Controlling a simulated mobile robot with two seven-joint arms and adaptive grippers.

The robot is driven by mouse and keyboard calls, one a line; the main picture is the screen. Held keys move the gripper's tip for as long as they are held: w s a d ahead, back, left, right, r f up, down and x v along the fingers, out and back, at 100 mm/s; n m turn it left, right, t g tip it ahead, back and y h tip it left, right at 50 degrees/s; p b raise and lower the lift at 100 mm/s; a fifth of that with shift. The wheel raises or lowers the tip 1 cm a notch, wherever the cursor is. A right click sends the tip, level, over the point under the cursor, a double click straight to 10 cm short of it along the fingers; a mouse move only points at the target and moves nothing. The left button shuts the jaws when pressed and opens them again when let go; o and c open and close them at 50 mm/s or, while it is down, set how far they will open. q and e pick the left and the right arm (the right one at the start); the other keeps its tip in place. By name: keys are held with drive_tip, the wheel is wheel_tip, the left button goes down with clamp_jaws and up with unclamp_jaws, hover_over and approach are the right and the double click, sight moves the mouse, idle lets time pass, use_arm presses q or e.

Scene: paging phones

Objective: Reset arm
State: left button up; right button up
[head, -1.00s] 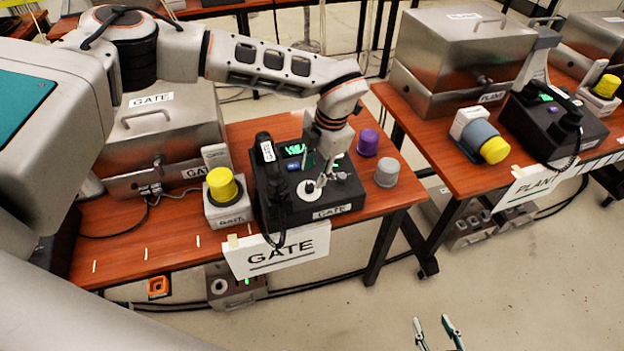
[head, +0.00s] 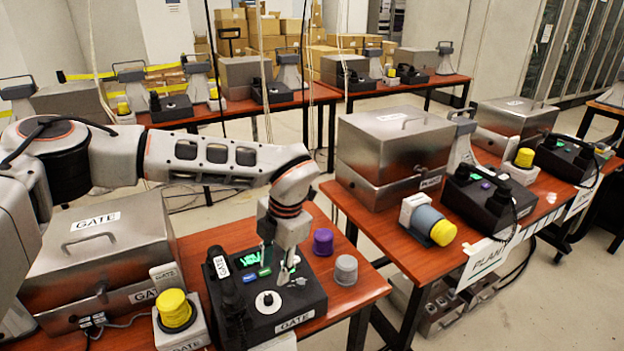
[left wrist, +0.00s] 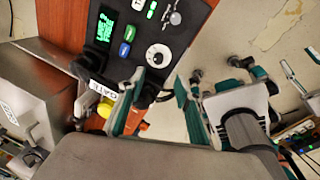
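The black GATE paging phone (head: 262,318) sits on the near wooden table, its handset (head: 225,285) in place on the left side. It has a lit green screen, a blue and a green button and a round white dial (head: 268,302). My left gripper (head: 277,267) points down over the phone's panel. Its fingers are apart with nothing between them; the left wrist view shows the same gap (left wrist: 160,82) beside the dial (left wrist: 158,55). My right gripper (left wrist: 300,66) shows small at the right edge of the left wrist view, fingers apart. It is out of the head view.
A yellow-capped beacon (head: 175,310) and a steel GATE box (head: 100,250) stand left of the phone. Purple (head: 323,241) and grey (head: 346,270) knobs stand at its right. The PLANT table (head: 400,235) lies right, across a floor gap. More phone tables stand behind.

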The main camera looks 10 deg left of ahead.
use_arm(q)
drive_tip(key=s+d+f+m+g+h, duration=0.2)
drive_tip(key=s+d+f+g+h, duration=0.3)
drive_tip(key=s+d, duration=0.65)
drive_tip(key=s+d+r+g+h, duration=0.15)
drive_tip(key=s+d+h, duration=0.35)
drive_tip(key=s+d, duration=0.7)
drive_tip(key=w+d+r+n+t+h, duration=0.1)
drive_tip(key=d+r+n+h, duration=0.8)
drive_tip(key=r+h, duration=0.35)
drive_tip(key=w+a+f+n+t, duration=0.1)
drive_tip(key=w+a+n+t, duration=0.6)
drive_tip(key=w+n+t, duration=0.6)
drive_tip(key=w+a+f+n+t+y, duration=0.2)
drive_tip(key=a+f+n+t+y, duration=0.65)
drive_tip(key=a+f+n, duration=0.25)
drive_tip(key=s+a+f+n+g+y, duration=0.3)
drive_tip(key=s+a+f, duration=0.4)
drive_tip(key=a+f, duration=0.3)
drive_tip(key=s+a+f+n+g+y, duration=0.2)
drive_tip(key=s+a+f+n+y, duration=0.3)
drive_tip(key=a+f, duration=0.5)
wheel_tip(320, 180, down, 4)
drive_tip(key=shift+s+a+r+n+g+y, duration=0.1)
drive_tip(key=shift+s+a+n+g+y, duration=0.3)
drive_tip(key=shift+s, duration=0.55)
